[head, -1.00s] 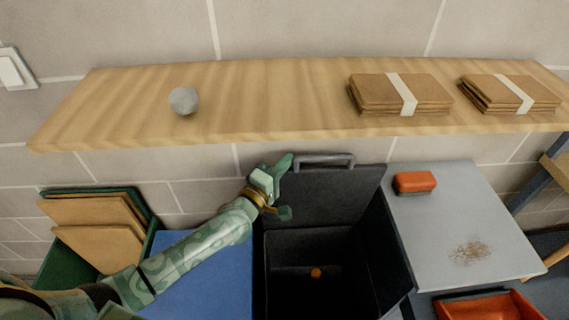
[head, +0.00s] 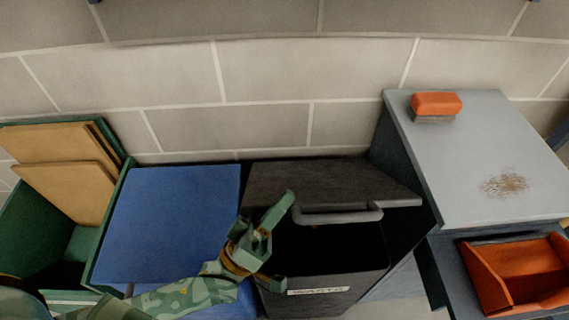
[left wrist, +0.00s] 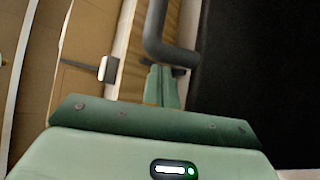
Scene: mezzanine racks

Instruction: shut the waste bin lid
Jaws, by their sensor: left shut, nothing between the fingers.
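The waste bin (head: 345,280) is dark, with a white label on its front reading waste. Its dark lid (head: 320,182) is tilted down over the back of the opening, partly open, and a dark gap shows under its front edge. The grey bar handle (head: 338,216) is on that edge; it also shows in the left wrist view (left wrist: 166,40). My left gripper (head: 287,199) is shut and empty, at the left end of the handle. Its green fingers (left wrist: 162,85) show close by the handle in the left wrist view; contact is unclear. My right gripper is out of view.
A blue-topped box (head: 170,215) stands left of the bin, with a green bin (head: 40,215) holding cardboard beyond it. On the right, a grey cabinet top (head: 465,150) carries an orange brush (head: 436,106) and a brown stain. An orange tray (head: 515,275) sits below.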

